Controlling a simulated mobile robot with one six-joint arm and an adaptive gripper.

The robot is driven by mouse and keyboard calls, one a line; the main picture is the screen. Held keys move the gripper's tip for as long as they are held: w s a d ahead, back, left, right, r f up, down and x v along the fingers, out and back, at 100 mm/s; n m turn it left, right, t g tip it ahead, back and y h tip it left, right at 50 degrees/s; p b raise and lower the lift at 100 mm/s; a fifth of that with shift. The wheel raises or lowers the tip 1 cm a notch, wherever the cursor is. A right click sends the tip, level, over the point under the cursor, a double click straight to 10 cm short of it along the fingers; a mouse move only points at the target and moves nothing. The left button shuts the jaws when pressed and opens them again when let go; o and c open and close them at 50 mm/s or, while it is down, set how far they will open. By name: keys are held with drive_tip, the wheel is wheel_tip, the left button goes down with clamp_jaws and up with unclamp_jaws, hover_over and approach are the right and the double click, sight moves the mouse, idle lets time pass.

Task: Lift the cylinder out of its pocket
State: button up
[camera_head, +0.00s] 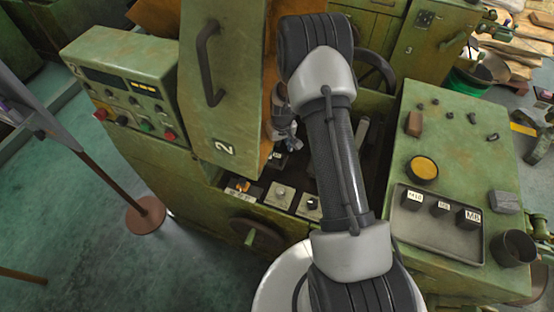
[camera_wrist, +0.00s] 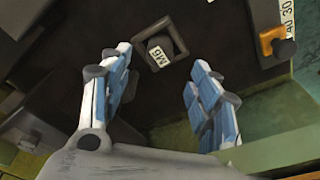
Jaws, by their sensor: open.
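A dark, short piece with a white M6 label (camera_wrist: 157,56) sits in a square pocket (camera_wrist: 140,45) at the top middle of the wrist view. Its exact shape, cylinder or block, is hard to tell. My gripper (camera_wrist: 161,60) is open, with one blue-and-white finger left of the piece in the picture and one right of it. No contact shows between the fingers and the piece. In the head view my gripper (camera_head: 285,132) is inside the green machine, beside the open door, partly hidden by my arm. The pocket does not show clearly there.
The open machine door (camera_head: 225,90) stands close to the left of my arm. A row of switches and knobs (camera_head: 281,195) lies in front of the machine opening. The right bench holds a grey tray (camera_head: 420,234) with several dark labelled blocks and a dark cup (camera_head: 513,248).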

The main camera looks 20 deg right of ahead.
sight(277, 155)
drive_tip(key=f, duration=0.4)
drive_tip(key=w+f+b, duration=0.1)
drive_tip(key=f, duration=0.1)
drive_tip(key=shift+f, duration=0.3)
drive_tip(key=shift+c, duration=0.5)
drive_tip(key=shift+w, duration=0.1)
clamp_jaws()
